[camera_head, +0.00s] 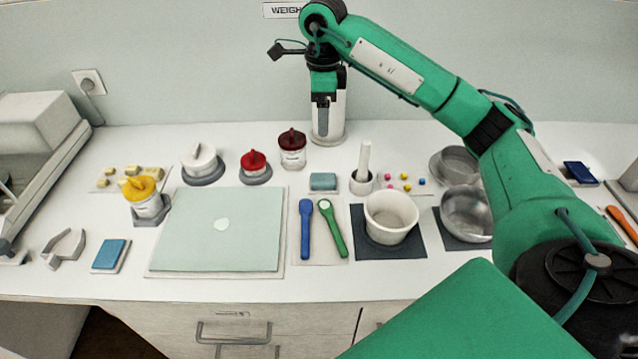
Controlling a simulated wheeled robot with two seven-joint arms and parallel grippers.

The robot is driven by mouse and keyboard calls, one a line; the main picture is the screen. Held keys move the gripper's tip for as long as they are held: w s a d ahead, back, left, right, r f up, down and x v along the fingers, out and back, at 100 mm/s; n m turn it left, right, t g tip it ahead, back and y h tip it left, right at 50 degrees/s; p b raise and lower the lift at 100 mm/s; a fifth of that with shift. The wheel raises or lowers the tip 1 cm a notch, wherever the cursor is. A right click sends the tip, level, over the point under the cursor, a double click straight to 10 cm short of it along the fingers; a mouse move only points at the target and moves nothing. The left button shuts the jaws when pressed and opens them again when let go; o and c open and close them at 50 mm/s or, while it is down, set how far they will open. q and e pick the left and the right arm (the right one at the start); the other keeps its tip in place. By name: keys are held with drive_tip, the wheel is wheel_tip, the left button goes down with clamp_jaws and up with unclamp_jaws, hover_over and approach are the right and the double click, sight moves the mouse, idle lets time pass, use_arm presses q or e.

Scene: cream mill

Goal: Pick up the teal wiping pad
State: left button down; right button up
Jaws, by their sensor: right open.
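My left gripper is not in view.
The pale green mat (195,255) has a white dab on it. Blue and green spoons (331,229) lie in front. A blue pad (110,254) lies front left; a white pot (390,216) stands right.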

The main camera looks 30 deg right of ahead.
wheel_tip(320, 180, down, 5)
drive_tip(key=b, duration=0.4)
hover_over(323, 178)
drive_tip(key=f, duration=0.8)
drive_tip(key=shift+s+a+f, duration=0.1)
drive_tip(key=shift+a+f, duration=0.2)
drive_tip(key=shift+f, duration=0.45)
drive_tip(key=f, duration=0.2)
drive_tip(key=f+p, duration=0.1)
drive_tip(key=f, duration=0.1)
drive_tip(key=shift+d, duration=0.35)
drive_tip(key=shift+f, duration=0.3)
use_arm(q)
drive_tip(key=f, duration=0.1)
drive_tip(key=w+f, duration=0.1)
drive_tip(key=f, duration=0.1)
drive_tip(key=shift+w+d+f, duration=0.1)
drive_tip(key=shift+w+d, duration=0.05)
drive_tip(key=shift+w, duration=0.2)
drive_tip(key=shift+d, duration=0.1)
use_arm(e)
drive_tip(key=shift+c, duration=0.2)
